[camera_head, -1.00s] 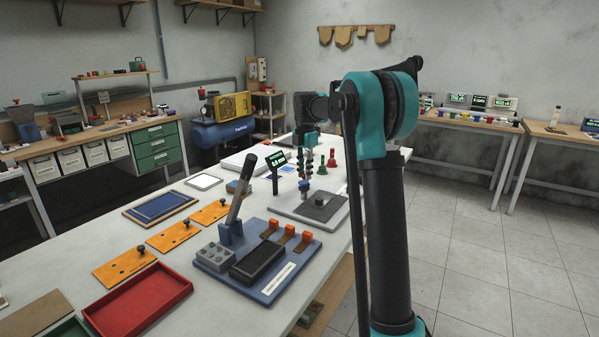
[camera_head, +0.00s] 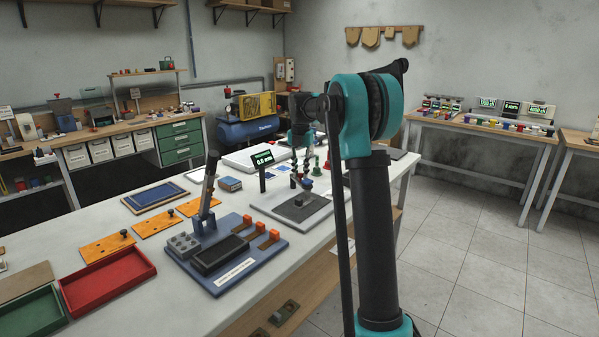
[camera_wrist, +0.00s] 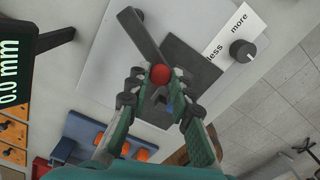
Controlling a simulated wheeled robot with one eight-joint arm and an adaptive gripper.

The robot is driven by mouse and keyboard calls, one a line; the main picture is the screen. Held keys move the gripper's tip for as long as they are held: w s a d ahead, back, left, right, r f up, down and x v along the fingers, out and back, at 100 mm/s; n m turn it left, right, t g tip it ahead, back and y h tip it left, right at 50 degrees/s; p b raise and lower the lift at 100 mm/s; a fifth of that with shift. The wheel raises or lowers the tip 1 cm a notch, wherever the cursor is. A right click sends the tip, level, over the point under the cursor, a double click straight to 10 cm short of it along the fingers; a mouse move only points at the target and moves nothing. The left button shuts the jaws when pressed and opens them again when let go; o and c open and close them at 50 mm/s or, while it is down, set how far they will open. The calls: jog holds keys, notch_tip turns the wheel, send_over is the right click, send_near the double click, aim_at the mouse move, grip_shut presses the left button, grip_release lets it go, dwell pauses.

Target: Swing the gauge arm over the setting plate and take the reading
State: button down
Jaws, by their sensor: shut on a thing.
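My gripper (camera_wrist: 160,82) is shut on the red ball knob (camera_wrist: 160,73) at the end of the dark grey gauge arm (camera_wrist: 138,36) in the wrist view. The arm lies slanted beside a dark square plate (camera_wrist: 194,62), which looks like the setting plate; how far they overlap is unclear. Both are above a pale base plate (camera_wrist: 91,78). In the head view my gripper (camera_head: 303,180) is over that base (camera_head: 268,204), by the dark plate (camera_head: 299,206). The small display (camera_head: 262,158) reads 0.0 mm, also in the wrist view (camera_wrist: 15,70).
A black dial knob (camera_wrist: 242,51) sits by a "less/more" label (camera_wrist: 228,38). A blue fixture (camera_head: 215,281) with an upright lever (camera_head: 209,182), orange plates (camera_head: 106,247) and a red tray (camera_head: 107,281) occupy the bench's near left. Green and red posts stand behind my gripper.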

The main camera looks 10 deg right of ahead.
aim_at(301, 174)
jog(key=shift+d, duration=0.1)
dwell(0.3)
jog(key=c, duration=1.3)
grip_release()
notch_tip(301, 174, up, 12)
jog(key=shift+r, duration=0.1)
